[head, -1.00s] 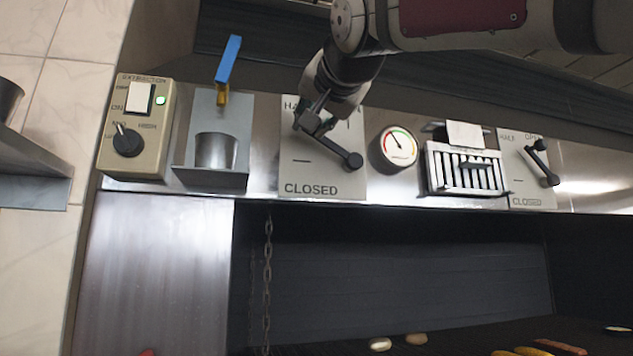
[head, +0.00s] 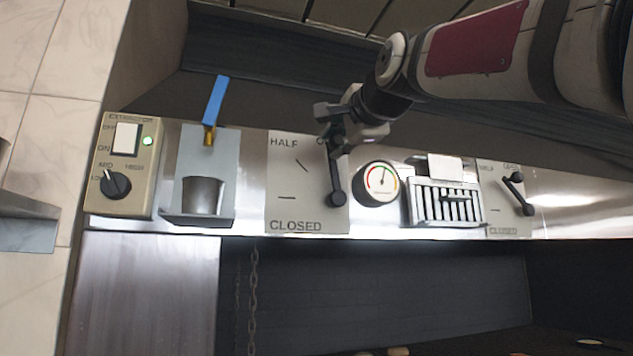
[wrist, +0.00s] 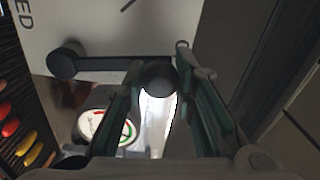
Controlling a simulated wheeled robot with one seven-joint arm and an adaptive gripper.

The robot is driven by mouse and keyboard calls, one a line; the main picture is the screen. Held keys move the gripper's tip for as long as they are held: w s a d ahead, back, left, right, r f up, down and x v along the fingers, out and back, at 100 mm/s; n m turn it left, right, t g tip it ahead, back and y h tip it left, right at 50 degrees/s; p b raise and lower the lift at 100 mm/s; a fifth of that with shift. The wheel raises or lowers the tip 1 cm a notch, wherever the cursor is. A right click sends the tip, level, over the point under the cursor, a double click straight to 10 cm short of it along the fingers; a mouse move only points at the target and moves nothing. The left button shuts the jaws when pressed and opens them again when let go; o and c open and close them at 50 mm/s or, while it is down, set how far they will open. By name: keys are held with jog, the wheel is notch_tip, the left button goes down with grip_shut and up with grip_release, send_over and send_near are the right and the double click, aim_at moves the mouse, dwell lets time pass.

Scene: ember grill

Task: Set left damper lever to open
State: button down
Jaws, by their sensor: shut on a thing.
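The left damper lever (head: 336,180) is a black arm on a light plate (head: 290,205) marked HALF and CLOSED. Its round pivot sits at the plate's lower right, and the arm points nearly straight up, toward the upper right label, which is mostly hidden by my gripper. My gripper (head: 334,132) is at the lever's upper end. In the wrist view, the lever (wrist: 110,65) runs from its pivot at left to a round knob (wrist: 158,78) between the two fingers. My gripper is shut on this knob.
A pressure gauge (head: 377,184) and a slotted vent (head: 445,205) are just right of the plate. The right damper lever (head: 518,194) is farther right. A metal cup (head: 203,195), a blue-handled lever (head: 216,101) and an extractor switch box (head: 124,165) are at left.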

jog(key=shift+w+d+m+p, duration=0.2)
jog(key=shift+d+m+p, duration=0.15)
jog(key=shift+d+m, duration=0.45)
jog(key=shift+d, duration=0.1)
jog(key=c, duration=1.3)
grip_release()
jog(key=v, duration=1.2)
